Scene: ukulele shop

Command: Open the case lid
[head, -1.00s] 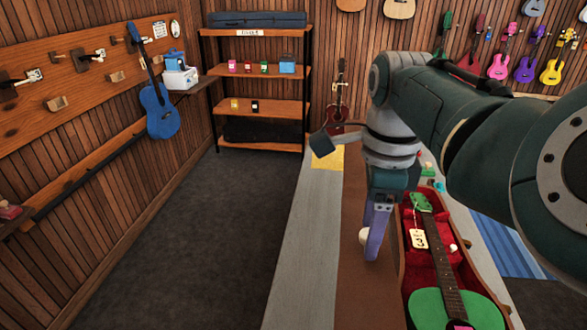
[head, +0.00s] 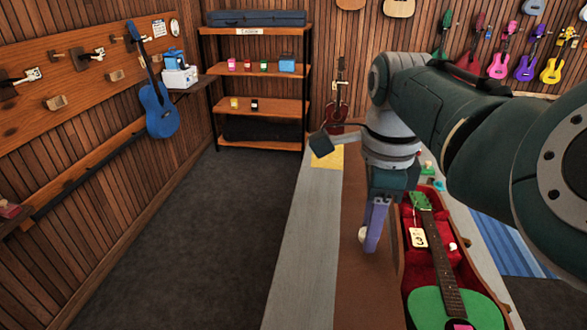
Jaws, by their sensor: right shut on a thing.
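The case (head: 399,283) stands on the counter at the lower right, with red lining showing. A green ukulele (head: 455,302) lies in it, with a white tag marked 3 (head: 418,238) at its neck. A plain brown panel (head: 362,290) runs along the case's left side; I cannot tell surely if it is the lid. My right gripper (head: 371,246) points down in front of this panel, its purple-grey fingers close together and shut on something. A small white piece (head: 362,235) shows beside the fingers. The exact grip is hidden. My left gripper is out of view.
The grey counter top (head: 302,245) is clear on the left, with a yellow sheet (head: 328,157) farther back. Small coloured items lie beyond the case. Open floor (head: 190,230) lies left of the counter. A shelf rack (head: 258,105) stands at the back.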

